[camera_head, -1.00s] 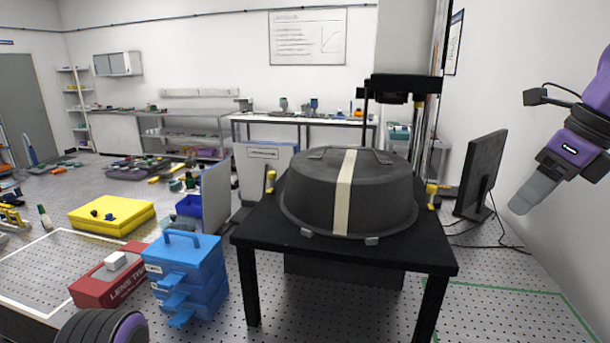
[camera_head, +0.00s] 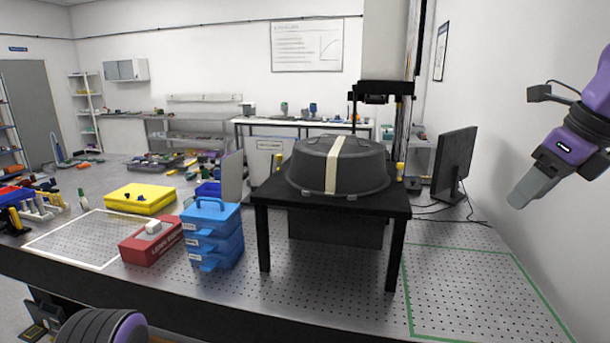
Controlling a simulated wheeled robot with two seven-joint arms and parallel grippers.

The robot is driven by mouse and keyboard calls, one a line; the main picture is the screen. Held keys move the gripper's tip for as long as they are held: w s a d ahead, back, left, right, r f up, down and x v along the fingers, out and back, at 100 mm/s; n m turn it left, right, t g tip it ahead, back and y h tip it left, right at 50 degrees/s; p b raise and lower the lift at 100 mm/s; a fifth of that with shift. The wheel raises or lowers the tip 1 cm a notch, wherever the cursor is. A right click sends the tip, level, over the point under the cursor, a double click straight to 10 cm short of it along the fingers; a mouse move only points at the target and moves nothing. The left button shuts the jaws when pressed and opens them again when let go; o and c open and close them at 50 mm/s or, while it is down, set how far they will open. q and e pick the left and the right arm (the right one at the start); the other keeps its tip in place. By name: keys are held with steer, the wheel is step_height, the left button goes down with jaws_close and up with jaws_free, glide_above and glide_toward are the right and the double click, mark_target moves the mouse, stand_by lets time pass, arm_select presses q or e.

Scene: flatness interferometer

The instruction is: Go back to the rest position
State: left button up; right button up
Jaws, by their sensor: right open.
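My right gripper (camera_head: 535,187) hangs at the right side of the head view, held up in the air near the white wall. It is open and holds nothing that I can see. It is clear of the bench and of the monitor. A purple and black part of my own body shows at the bottom left. My left gripper is not in view.
A black stand (camera_head: 395,208) with a dark domed cover (camera_head: 305,165) stands on the perforated bench (camera_head: 290,285). Left of it are blue drawers (camera_head: 212,212), a red box (camera_head: 140,249) and a yellow case (camera_head: 140,199). A monitor (camera_head: 456,158) stands right. The green-outlined area (camera_head: 470,285) is empty.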

steer(key=w+f+n+t+h+b, duration=0.1)
steer(key=w+f+n+t+h, duration=0.15)
steer(key=w+f+h, duration=0.95)
steer(key=s+a+f+n+t+y+b, duration=0.1)
steer(key=a+f+n+t+y, duration=0.2)
steer(key=f, duration=0.9)
steer(key=s+a+f+n+b, duration=0.1)
steer(key=s+a+f+n, duration=0.3)
steer(key=f, duration=0.9)
steer(key=s+a+f+n+g+y+b, duration=0.1)
steer(key=s+f+n+y, duration=0.1)
steer(key=s+f+n, duration=0.6)
steer(key=s+a+f+n+g+y+b, duration=0.15)
steer(key=s+f, duration=0.35)
steer(key=f, duration=0.8)
arm_select(q)
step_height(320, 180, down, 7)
steer(key=b, duration=0.1)
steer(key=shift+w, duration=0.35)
arm_select(e)
steer(key=s+d+f+n+g, duration=0.2)
steer(key=s+f, duration=0.3)
steer(key=s, duration=0.5)
steer(key=s+d+f+n+g, duration=0.2)
steer(key=s+f, duration=0.3)
steer(key=s, duration=0.5)
steer(key=shift+s+d+f+n, duration=0.2)
steer(key=shift+s+f+n, duration=0.15)
steer(key=shift+n, duration=0.05)
